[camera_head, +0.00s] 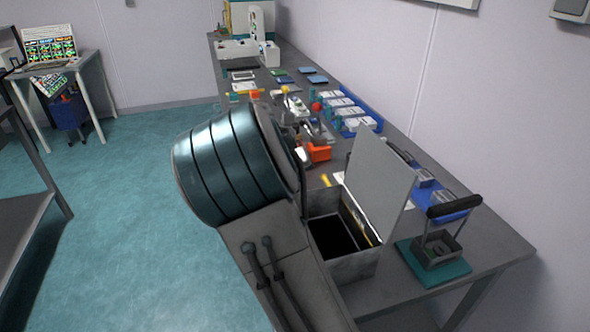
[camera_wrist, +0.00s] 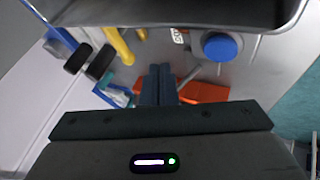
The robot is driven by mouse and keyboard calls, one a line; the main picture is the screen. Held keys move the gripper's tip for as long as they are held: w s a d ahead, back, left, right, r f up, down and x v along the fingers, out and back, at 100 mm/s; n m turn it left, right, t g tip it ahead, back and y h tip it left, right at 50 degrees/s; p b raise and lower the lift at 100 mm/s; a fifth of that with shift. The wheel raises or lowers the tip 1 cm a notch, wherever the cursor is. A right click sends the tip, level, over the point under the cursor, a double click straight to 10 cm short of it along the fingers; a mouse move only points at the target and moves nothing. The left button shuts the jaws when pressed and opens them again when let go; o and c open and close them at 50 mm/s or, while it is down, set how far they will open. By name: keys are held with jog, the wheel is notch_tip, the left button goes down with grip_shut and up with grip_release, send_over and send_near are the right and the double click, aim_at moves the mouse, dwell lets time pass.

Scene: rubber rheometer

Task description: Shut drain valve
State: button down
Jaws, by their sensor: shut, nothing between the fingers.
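In the wrist view my gripper (camera_wrist: 157,72) is shut with its two dark fingers side by side and nothing between them. It points over the grey bench top. An orange-red part (camera_wrist: 205,92) lies just right of the fingers, and a blue round cap (camera_wrist: 219,46) is further up and right. A yellow bar (camera_wrist: 120,45) is to the upper left. I cannot tell for sure which part is the drain valve. In the head view my arm hides the gripper; an orange block (camera_head: 319,152) and a red ball (camera_head: 316,106) show beside the arm.
On the grey bench, an open metal box (camera_head: 350,268) with a raised lid (camera_head: 379,185) stands close to my arm. Blue trays line the wall side.

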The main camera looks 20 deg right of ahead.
jog(key=x, duration=0.3)
jog(key=shift+d, duration=0.4)
jog(key=shift+d+r+p, duration=0.1)
jog(key=shift+d+p, duration=0.25)
jog(key=shift+d, duration=1.3)
